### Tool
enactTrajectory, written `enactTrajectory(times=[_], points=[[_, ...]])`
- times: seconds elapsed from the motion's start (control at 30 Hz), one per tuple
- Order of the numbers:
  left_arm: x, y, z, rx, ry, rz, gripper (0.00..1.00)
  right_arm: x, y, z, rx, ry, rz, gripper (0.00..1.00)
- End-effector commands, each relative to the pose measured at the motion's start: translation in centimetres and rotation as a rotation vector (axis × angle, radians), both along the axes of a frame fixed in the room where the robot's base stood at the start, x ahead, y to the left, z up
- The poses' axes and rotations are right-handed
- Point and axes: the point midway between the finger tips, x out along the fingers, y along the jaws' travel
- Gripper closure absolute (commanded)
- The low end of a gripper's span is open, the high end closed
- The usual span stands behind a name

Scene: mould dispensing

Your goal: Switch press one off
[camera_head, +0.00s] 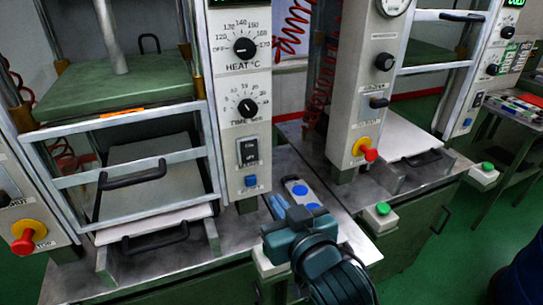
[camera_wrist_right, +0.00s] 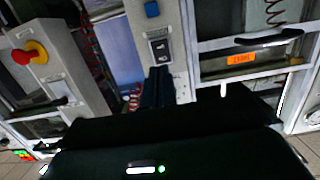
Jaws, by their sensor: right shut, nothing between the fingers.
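The near press has a grey control column (camera_head: 238,115) with a heat dial, a time dial, a black rocker switch (camera_head: 248,152) and a blue button (camera_head: 250,182) below it. I cannot read a press number or tell the rocker's position. My right gripper (camera_head: 278,204) is shut and empty, just right of and below the blue button, apart from the column. In the right wrist view the closed fingers (camera_wrist_right: 158,86) point up towards the rocker switch (camera_wrist_right: 160,48); the blue button (camera_wrist_right: 151,8) is above it. My left gripper is not in view.
A second press with its own column (camera_head: 361,95) and red stop knob (camera_head: 370,155) stands to the right. Green buttons (camera_head: 383,208) sit on the bench front. A red stop knob (camera_head: 24,241) is at far left.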

Motion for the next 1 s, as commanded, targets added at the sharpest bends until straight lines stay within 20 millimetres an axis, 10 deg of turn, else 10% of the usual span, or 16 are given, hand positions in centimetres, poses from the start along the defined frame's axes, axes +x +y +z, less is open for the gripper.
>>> enactTrajectory(times=[0.63,1.0], points=[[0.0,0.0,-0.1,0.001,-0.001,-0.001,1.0,0.5,0.5,1.1,0.008,-0.023,0.0,1.0],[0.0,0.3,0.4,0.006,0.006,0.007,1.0,6.8,2.5,0.4,0.008,-0.022,-0.001,1.0]])
